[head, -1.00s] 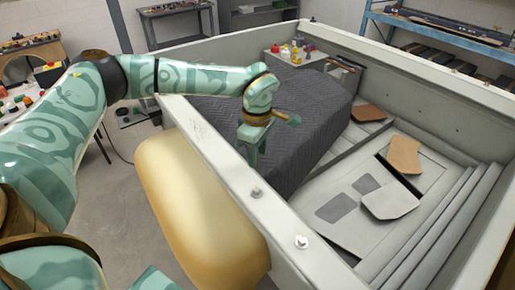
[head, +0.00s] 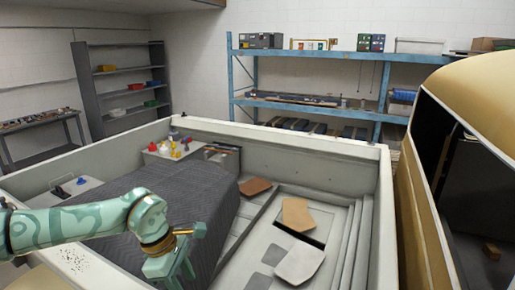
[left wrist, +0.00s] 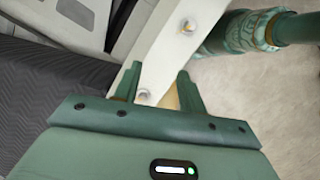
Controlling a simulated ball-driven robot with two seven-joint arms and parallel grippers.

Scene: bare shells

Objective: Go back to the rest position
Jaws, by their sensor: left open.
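My left gripper (head: 182,268) reaches in from the left in the head view, over the near side of the large pale open shell (head: 340,172). It points down beside the dark quilted cover (head: 120,205). In the left wrist view its two green fingers (left wrist: 158,88) stand apart with nothing between them but the shell's pale rim (left wrist: 160,65) beyond. Whether the fingers touch the rim I cannot tell. My right gripper is not in view.
Bottles (head: 174,148) stand on a pale surface at the shell's far end. Loose panels (head: 298,214) lie on the shell's floor. A tan shell (head: 470,95) stands close on the right. A blue rack (head: 310,102) and a grey shelf (head: 120,85) stand behind.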

